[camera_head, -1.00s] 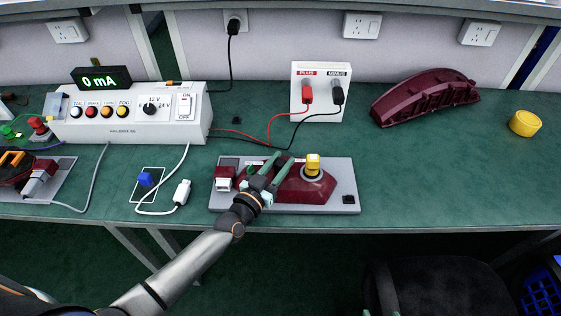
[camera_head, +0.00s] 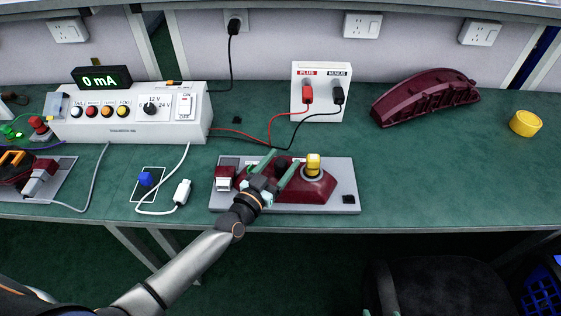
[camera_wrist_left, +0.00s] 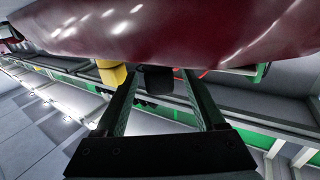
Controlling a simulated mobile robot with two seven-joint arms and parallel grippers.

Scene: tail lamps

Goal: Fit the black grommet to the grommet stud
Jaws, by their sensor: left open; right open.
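The lamp housing, dark red (camera_head: 318,188), lies on a grey fixture plate (camera_head: 288,205). My left gripper (camera_head: 284,158) is open over the left part of the housing. A black piece (camera_head: 282,168), probably the black grommet, sits between its spread fingers, with a gap to the fingers. The wrist view shows a black piece (camera_wrist_left: 157,79) between the open fingers, below the red housing. I cannot make out the grommet stud or whether the black piece is seated on it. My right gripper (camera_head: 381,313) barely shows at the bottom edge, open and empty.
A yellow and grey part (camera_head: 313,166) stands upright on the housing's right side. A red and white part (camera_head: 224,180) is at the plate's left. A white socket box (camera_head: 320,92) with red and black leads stands behind.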

